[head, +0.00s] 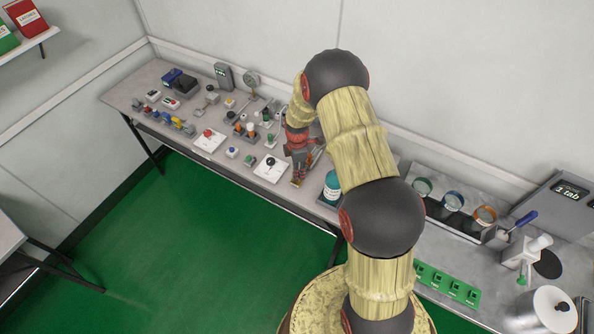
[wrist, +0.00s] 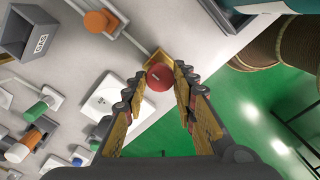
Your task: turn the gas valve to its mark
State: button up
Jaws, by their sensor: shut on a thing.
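The gas valve shows in the wrist view as a round red knob (wrist: 160,76) with a small yellow piece beside it, near the bench's front edge. A grey pipe runs towards it from an orange fitting. My gripper (wrist: 161,88) has its fingertips on either side of the red knob and is shut on it. In the head view my gripper (head: 298,180) points down at the bench's front edge and hides the valve. A grey box (wrist: 38,36) marked GAS stands at the upper left of the wrist view. I cannot make out the valve's mark.
The orange fitting (wrist: 97,20) stands left of my gripper in the wrist view. A white plate with a black button (head: 269,166) lies close to the left. A teal-labelled jar (head: 332,187) stands close to the right. Several switches and buttons crowd the bench's left part.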

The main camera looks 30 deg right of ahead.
jog(key=o, duration=1.2)
jog(key=shift+c, duration=0.2)
notch_tip(320, 180, up, 12)
